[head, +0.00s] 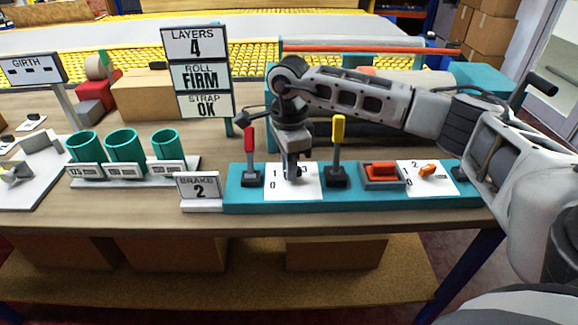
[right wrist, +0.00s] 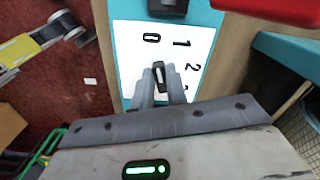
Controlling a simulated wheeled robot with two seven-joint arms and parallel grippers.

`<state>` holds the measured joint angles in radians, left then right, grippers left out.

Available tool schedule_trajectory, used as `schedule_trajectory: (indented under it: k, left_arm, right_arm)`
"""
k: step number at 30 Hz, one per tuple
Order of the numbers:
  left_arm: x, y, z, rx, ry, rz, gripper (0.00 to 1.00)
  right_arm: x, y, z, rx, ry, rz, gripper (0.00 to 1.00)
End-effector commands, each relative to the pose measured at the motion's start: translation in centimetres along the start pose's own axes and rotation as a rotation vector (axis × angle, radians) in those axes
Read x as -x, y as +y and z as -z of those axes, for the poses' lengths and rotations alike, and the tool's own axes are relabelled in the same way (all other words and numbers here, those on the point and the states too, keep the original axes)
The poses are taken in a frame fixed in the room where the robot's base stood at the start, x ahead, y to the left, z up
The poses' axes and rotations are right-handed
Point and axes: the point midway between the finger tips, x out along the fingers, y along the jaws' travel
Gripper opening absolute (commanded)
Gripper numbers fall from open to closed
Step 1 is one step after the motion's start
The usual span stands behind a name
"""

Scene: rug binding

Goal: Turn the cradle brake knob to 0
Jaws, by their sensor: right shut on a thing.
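My right gripper (head: 292,172) reaches down onto a white dial plate (head: 312,188) on the teal control panel. In the right wrist view its fingers (right wrist: 161,88) are shut on a small dark knob (right wrist: 159,73) with a pale line along its top. The plate (right wrist: 130,40) there carries the numbers 0, 1, 2 and 3 around the knob. The line points up the picture, roughly toward the 0 side; its exact setting is hard to tell. In the head view the gripper hides the knob. A brake sign (head: 198,187) reads 2. My left gripper is not in view.
A red lever (head: 250,150) and a yellow lever (head: 338,140) stand close on either side of the right gripper. To the right are a red rocker switch (head: 381,172) and an orange knob (head: 428,170) on another plate. Teal cups (head: 122,152) stand left.

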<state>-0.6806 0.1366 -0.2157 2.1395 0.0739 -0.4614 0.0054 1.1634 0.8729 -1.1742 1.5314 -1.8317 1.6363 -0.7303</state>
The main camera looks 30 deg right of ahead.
Motion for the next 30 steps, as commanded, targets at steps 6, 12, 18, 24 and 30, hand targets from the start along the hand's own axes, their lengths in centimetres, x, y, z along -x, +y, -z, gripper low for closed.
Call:
schedule_trajectory:
  k: [6,12,18,24,30]
  left_arm:
    - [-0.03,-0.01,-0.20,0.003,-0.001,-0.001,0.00]
    - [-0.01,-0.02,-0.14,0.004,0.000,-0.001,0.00]
    - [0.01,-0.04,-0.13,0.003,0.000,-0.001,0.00]
    - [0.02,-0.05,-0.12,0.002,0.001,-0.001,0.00]
    - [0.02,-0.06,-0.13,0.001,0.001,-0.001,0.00]
  right_arm:
    - [0.17,-0.06,0.00,0.047,-0.003,0.004,0.00]
    - [0.21,-0.06,0.00,0.058,-0.003,0.004,0.00]
    - [0.22,-0.06,-0.01,0.058,-0.002,0.004,0.00]
    - [0.17,-0.04,-0.01,0.058,-0.002,0.003,0.36]
    - [0.10,0.00,0.00,0.057,-0.001,0.002,0.36]
